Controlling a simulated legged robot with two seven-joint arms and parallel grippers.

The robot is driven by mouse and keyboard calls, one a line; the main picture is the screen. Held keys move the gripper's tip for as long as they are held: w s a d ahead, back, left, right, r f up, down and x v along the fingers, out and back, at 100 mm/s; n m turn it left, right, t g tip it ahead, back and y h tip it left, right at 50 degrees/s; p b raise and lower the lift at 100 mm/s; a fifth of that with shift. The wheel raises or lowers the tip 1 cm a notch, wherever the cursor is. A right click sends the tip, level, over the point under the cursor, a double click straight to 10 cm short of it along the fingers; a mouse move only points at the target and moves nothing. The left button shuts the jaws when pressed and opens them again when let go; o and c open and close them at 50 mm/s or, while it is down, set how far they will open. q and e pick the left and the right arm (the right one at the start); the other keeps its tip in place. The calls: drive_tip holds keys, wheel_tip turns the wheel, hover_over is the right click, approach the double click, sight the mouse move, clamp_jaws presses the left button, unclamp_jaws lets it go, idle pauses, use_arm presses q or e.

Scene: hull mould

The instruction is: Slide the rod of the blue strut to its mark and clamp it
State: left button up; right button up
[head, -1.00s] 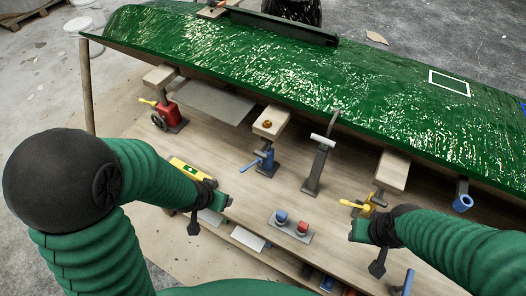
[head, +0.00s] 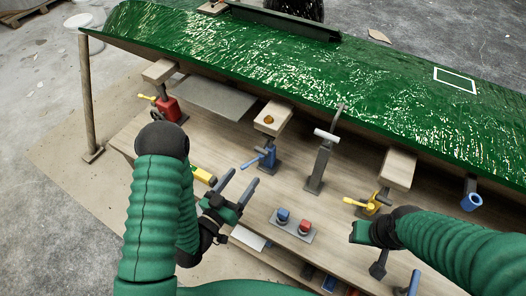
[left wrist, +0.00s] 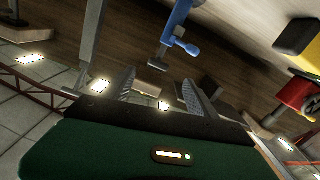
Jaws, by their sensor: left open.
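The blue strut (head: 268,157) stands on the bench under the hull mould, its blue clamp lever pointing left. A wooden pad (head: 272,117) with an orange knob tops it. The strut also shows in the left wrist view (left wrist: 176,32), beyond the fingers. No mark on its rod can be made out. My left gripper (head: 241,181) is open and empty, in front of the strut and apart from it, fingers pointing toward it. Its fingers also show in the left wrist view (left wrist: 160,90). My right gripper (head: 358,232) is over the bench at right; its fingers are unclear.
The green hull mould (head: 300,75) overhangs the bench. A red strut (head: 168,108), a grey post (head: 321,162) and a yellow strut (head: 374,203) stand alongside. A small block with blue and red buttons (head: 292,225) lies in front.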

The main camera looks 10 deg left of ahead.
sight(260, 153)
use_arm(q)
drive_tip(key=x, duration=0.6)
drive_tip(key=p+x, duration=0.1)
drive_tip(key=x, duration=0.6)
drive_tip(key=shift+w+r, duration=0.1)
drive_tip(key=shift+r, duration=0.1)
clamp_jaws()
